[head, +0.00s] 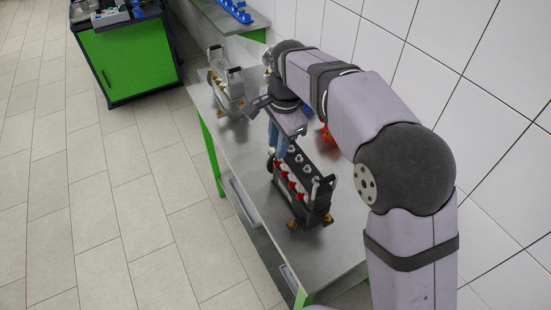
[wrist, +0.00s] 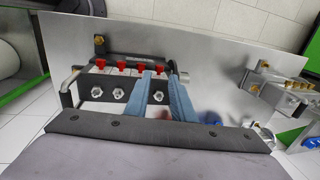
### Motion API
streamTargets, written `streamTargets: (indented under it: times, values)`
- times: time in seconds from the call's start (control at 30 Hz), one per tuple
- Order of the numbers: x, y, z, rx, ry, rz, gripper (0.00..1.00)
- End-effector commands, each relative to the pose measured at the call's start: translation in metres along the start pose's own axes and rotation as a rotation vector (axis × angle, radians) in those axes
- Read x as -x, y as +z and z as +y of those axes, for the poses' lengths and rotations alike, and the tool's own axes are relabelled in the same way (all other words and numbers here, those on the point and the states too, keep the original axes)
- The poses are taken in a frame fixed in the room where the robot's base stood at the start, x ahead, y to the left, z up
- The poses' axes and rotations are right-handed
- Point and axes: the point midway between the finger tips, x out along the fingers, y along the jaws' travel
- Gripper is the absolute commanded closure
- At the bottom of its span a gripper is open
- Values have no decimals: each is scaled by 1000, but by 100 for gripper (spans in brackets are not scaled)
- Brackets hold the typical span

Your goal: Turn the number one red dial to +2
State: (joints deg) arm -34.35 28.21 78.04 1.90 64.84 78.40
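The black pump unit (head: 315,205) stands on the grey metal table, with a row of several red dials (head: 291,185) along one side. The row also shows in the wrist view (wrist: 122,66); no numbers are legible, so I cannot tell which dial is number one. My gripper (head: 278,153) points down at the far end of the row. In the wrist view its two blue fingers (wrist: 160,75) are apart, with the rightmost red dial (wrist: 160,68) showing between their tips. I cannot tell whether the fingers touch it. Metal hex fittings (wrist: 97,92) line the near side.
A second metal unit (head: 226,88) with handles stands farther along the table (head: 180,135). A red object (head: 325,132) is partly hidden behind my arm. The tiled wall runs along the table's right side. A green cabinet (head: 130,60) stands apart at the back left.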

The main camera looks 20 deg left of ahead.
Motion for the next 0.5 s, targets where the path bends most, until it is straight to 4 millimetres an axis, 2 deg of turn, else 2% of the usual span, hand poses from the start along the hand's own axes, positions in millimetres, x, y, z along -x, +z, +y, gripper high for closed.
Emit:
streamTargets:
  times: [0.27,0.5]
  values:
    - [-12,0,0,0,3,-1,78]
    - [-42,0,1,1,4,-1,78]
